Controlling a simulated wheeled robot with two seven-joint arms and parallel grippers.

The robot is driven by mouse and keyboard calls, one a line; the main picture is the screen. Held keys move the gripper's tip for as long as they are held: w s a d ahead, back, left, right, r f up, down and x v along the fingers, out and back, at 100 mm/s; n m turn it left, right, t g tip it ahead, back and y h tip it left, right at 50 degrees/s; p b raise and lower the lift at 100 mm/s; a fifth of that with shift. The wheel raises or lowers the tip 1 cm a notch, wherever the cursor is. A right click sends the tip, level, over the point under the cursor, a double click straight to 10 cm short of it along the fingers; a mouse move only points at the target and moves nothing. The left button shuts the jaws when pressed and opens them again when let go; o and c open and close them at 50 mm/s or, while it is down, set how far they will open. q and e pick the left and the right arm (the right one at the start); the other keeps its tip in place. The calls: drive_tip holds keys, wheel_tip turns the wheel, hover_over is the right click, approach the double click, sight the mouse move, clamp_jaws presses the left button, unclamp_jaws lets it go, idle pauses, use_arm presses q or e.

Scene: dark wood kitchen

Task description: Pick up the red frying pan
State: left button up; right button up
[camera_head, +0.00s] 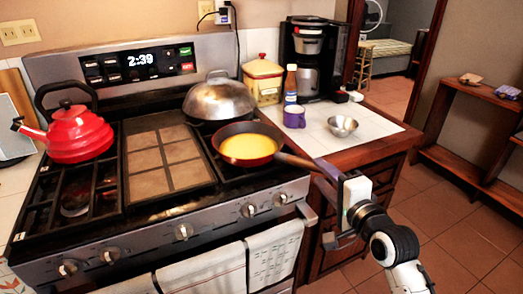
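The red frying pan (272,137) sits on the front right burner of the stove. It has a dark inside, a reddish outer wall and something yellow in it. Its brown handle (296,160) points right, past the stove's edge toward the counter. My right gripper (333,205) is at the handle's end, in front of the counter. Its fingers are spread apart, and the upper finger overlaps the handle's tip in the picture. I cannot tell whether they touch. Nothing shows held between the fingers. My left gripper is not in view.
A domed silver lid (219,101) stands behind the pan, and a red kettle (78,134) is at the left. The right counter holds a purple mug (294,117), a metal bowl (342,126) and a coffee maker (312,58). Towels (273,254) hang on the oven front.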

drive_tip(key=x, duration=0.2)
drive_tip(key=shift+w+a, duration=0.1)
drive_tip(key=shift+w, duration=0.15)
drive_tip(key=shift+f, duration=0.1)
clamp_jaws()
idle(1.0)
drive_tip(key=shift+r, duration=0.25)
